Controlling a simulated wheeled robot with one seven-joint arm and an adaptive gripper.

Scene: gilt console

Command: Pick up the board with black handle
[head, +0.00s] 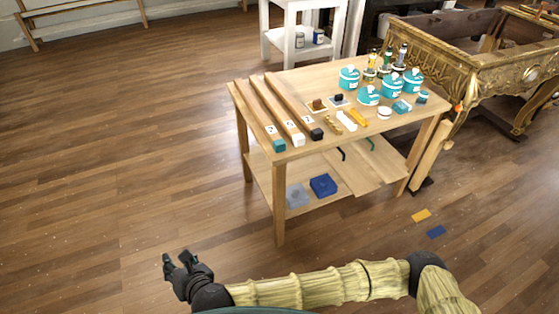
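Three long wooden boards lie side by side on the left of the table (350,139). Their near ends are teal (278,144), white (298,139) and black; the black-ended board (293,105) is the rightmost. Flat pale boards (365,180) also rest on the lower shelf, with a dark handle-like piece (342,154) and a green one (370,144) near their far ends, partly shaded by the tabletop. My gripper (176,257) is at the lower left over the floor, well apart from the table. Its fingers are spread and empty.
Teal tubs (391,88), bottles (402,54) and small blocks crowd the table's middle and right. A blue box (323,185) sits on the lower shelf. A gilt console (480,70) stands close at right. Floor left of the table is clear.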

